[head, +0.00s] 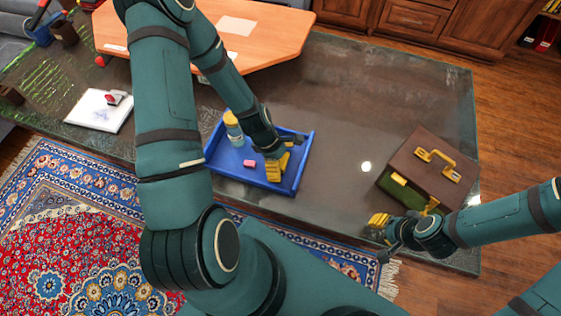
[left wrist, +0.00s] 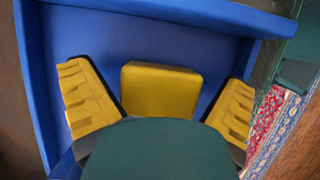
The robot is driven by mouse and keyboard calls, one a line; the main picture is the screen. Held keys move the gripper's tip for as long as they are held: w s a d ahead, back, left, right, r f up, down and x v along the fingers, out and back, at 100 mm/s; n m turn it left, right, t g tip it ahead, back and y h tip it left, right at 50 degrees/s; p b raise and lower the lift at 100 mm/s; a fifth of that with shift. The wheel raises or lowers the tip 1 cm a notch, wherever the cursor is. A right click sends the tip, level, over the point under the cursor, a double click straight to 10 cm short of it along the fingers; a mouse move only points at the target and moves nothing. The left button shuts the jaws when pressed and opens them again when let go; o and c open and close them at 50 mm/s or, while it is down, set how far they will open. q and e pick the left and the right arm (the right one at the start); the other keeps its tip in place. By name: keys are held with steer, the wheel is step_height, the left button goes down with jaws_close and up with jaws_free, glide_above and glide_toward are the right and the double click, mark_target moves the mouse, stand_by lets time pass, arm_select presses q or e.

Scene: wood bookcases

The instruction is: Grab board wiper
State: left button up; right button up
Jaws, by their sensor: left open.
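A yellow block with rounded corners, which looks like the board wiper (left wrist: 162,90), lies in the blue tray (head: 217,167). In the left wrist view it sits between the spread fingers of my left gripper (left wrist: 155,84), with a gap on each side. Its lower part is hidden behind my gripper's body. In the head view my left gripper (head: 277,164) is open, low over the tray's right part; the block is hard to tell from the yellow fingers there. My right gripper (head: 379,224) is beside the brown toolbox (head: 415,165); its finger gap is unclear.
A yellow-topped bottle (head: 234,127) and a pink block (head: 249,163) are in the tray. A white board (head: 95,112) with a red and black item (head: 114,97) lies at left. The dark table (head: 340,110) is clear between tray and toolbox.

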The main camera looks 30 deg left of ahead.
arm_select(q)
steer(key=c, duration=1.1)
